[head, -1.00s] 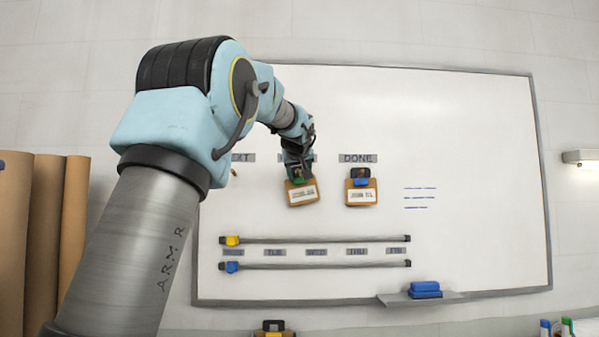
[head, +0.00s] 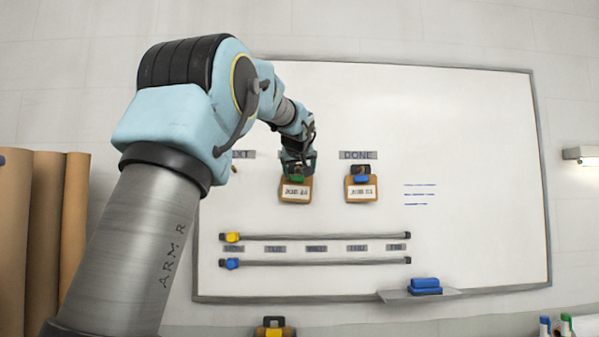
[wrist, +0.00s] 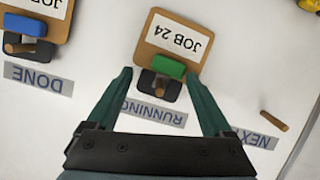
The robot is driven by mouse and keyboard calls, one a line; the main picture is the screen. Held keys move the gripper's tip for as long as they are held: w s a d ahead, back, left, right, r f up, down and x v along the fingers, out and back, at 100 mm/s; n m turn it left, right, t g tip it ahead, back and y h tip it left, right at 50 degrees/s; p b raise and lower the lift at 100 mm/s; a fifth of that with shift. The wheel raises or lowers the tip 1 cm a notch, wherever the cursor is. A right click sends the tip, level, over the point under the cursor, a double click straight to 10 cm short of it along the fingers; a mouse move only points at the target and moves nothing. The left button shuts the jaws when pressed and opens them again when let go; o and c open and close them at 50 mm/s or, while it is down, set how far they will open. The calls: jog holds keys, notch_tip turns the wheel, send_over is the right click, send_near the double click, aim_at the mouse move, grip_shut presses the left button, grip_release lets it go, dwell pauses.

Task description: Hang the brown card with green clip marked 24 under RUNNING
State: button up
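The brown card with the green clip (head: 296,190) reads JOB 24 and hangs nearly straight on the whiteboard below my gripper. In the wrist view the card (wrist: 175,42) is upside down, with its green clip towards me. A wooden peg shows inside the clip's dark loop (wrist: 158,88), beside the RUNNING label (wrist: 155,111). My gripper (wrist: 157,76) is open, its two fingers wide apart on either side of the clip and apart from it. In the head view my gripper (head: 298,160) hides most of the RUNNING label.
A brown card with a blue clip (head: 361,188) hangs under DONE (head: 358,155) to the right. The NEXT peg (wrist: 273,121) is bare. Two rails (head: 320,238) with a yellow and a blue slider run below. A ledge with blue erasers (head: 425,286) juts out lower right.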

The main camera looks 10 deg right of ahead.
jog(key=b+v, duration=0.5)
jog(key=v, duration=0.6)
jog(key=s+a+f+g+y, duration=0.15)
jog(key=a+f, duration=0.25)
jog(key=f, duration=0.7)
jog(key=s+a+f+g, duration=0.1)
jog(key=a+f+g, duration=0.3)
jog(key=f, duration=0.7)
jog(key=s+a+f+g+y, duration=0.1)
jog(key=a+f, duration=0.4)
jog(key=f, duration=0.7)
jog(key=s+a+f+g, duration=0.1)
jog(key=s+a+f, duration=0.2)
jog(key=s+f, duration=0.4)
jog(key=s+a+f+g, duration=0.2)
jog(key=s+a+f, duration=0.2)
jog(key=s+f, duration=0.2)
jog(key=s+a+f+g+y, duration=0.1)
jog(key=s+a+f+g, duration=0.1)
jog(key=s+a+f, duration=0.2)
jog(key=shift+s+a+f+m, duration=0.2)
jog(key=shift+s+f+m, duration=0.1)
jog(key=shift+s+f, duration=1.5)
